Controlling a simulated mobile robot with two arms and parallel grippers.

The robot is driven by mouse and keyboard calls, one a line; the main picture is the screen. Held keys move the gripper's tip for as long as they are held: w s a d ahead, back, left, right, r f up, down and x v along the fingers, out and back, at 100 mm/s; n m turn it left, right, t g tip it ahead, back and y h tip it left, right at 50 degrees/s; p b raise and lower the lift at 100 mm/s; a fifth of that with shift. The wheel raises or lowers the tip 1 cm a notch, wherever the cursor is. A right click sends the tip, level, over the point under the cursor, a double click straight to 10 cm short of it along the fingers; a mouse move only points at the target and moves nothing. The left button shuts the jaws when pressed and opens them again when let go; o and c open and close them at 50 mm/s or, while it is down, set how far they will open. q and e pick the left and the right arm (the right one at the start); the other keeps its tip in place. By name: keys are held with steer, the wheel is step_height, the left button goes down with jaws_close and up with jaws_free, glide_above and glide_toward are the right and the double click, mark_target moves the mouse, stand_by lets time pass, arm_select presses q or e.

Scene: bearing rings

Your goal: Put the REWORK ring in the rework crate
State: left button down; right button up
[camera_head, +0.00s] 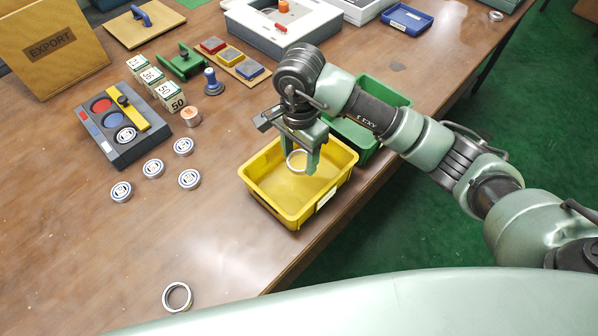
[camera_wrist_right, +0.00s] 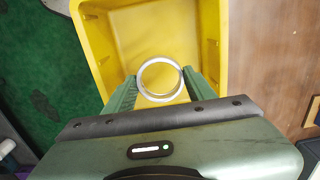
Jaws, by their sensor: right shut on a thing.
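My right gripper (camera_head: 300,160) is shut on a bare silver ring (camera_head: 297,160) and holds it over the yellow crate (camera_head: 262,196). In the right wrist view the ring (camera_wrist_right: 160,64) sits between the two green fingers (camera_wrist_right: 160,90), with the yellow crate's floor (camera_wrist_right: 150,32) behind it. No label can be read on the ring or the crate, so I cannot tell whether they are the rework ones. A second bare ring (camera_head: 177,283) lies on the table at the lower left. My left gripper is not in view.
A green crate (camera_head: 365,149) stands right behind the yellow one. Several capped rings (camera_head: 153,168) lie near a dark grey tray (camera_head: 120,147) with a yellow bar. Numbered blocks (camera_head: 171,96) and an EXPORT box (camera_head: 52,47) stand farther back. The table front is mostly clear.

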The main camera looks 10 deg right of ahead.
mark_target(299, 161)
step_height(299, 161, down, 4)
steer(key=shift+r, duration=0.1)
step_height(299, 161, down, 4)
steer(key=shift+r+p, duration=0.1)
steer(key=shift+p, duration=0.5)
steer(key=shift+f, duration=0.35)
steer(key=shift+f, duration=0.25)
steer(key=o, duration=1.6)
steer(key=shift+r, duration=0.1)
steer(key=shift+o, duration=0.2)
steer(key=shift+r, duration=0.1)
